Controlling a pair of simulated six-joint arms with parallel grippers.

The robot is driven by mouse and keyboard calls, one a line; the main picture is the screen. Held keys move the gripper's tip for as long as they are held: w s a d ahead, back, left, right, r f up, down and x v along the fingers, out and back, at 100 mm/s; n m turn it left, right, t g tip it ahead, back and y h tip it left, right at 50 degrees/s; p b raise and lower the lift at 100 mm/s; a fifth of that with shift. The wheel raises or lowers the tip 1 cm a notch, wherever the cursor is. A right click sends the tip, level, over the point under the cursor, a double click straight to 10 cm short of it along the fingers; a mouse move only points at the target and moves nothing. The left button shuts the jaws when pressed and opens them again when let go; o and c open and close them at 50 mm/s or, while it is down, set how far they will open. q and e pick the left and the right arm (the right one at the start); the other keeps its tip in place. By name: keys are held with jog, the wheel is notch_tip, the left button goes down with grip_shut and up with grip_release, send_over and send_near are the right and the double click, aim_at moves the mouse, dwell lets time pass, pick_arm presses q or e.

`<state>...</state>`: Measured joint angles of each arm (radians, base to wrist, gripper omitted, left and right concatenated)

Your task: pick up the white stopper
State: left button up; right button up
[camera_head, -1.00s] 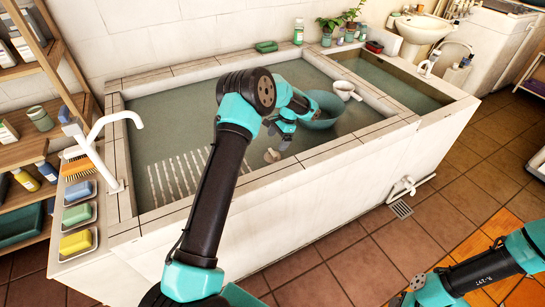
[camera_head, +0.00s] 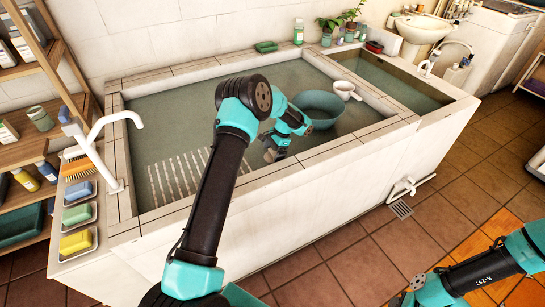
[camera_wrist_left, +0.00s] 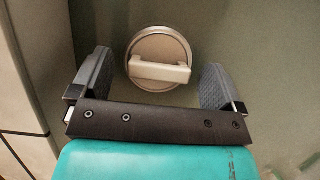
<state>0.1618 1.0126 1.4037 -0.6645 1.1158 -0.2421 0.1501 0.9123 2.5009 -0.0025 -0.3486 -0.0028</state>
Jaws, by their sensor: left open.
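The white stopper (camera_wrist_left: 159,58) is a round disc with a pale raised bar handle across it. In the left wrist view it lies on the grey-green basin floor. My left gripper (camera_wrist_left: 158,88) is open, one finger on each side of the stopper, with gaps to the handle and no contact visible. In the head view my left gripper (camera_head: 273,152) points down inside the large basin and largely hides the stopper. My right arm comes in at the bottom right of the head view, with its gripper out of sight.
The large tiled basin (camera_head: 135,222) has a raised rim around the gripper. A teal bowl (camera_head: 316,112) stands just right of the gripper, with a white cup (camera_head: 343,90) beside it. A white tap (camera_head: 108,140) rises at the left edge. The basin's back left is clear.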

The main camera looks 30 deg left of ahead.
pick_arm(q)
jog(key=shift+c, duration=0.3)
jog(key=c, duration=0.9)
